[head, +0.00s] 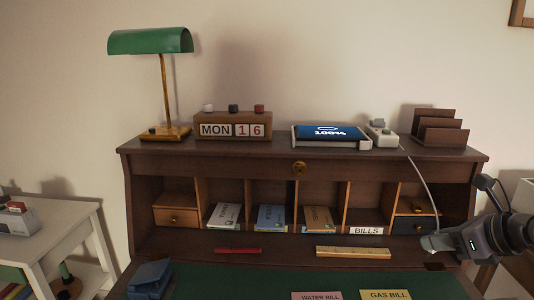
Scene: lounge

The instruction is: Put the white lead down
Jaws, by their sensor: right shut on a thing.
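The white lead (423,181) comes from beside the white socket block (381,133) on top of the desk. It hangs down over the front of the shelf in a curve to my right gripper (428,243). My right gripper is shut on its lower end, at the right side of the desk, in front of the right-hand compartment. The gripper hides the held end. A tablet (331,133) with a lit blue screen reading 100% lies on the desk top, left of the socket block. My left gripper is not in view.
A green lamp (150,41), a calendar block (233,127) and a letter rack (438,129) stand on the desk top (300,154). A red pen (238,250) and a wooden ruler (353,253) lie below the compartments. Bills lie on the green mat (235,283), otherwise largely clear.

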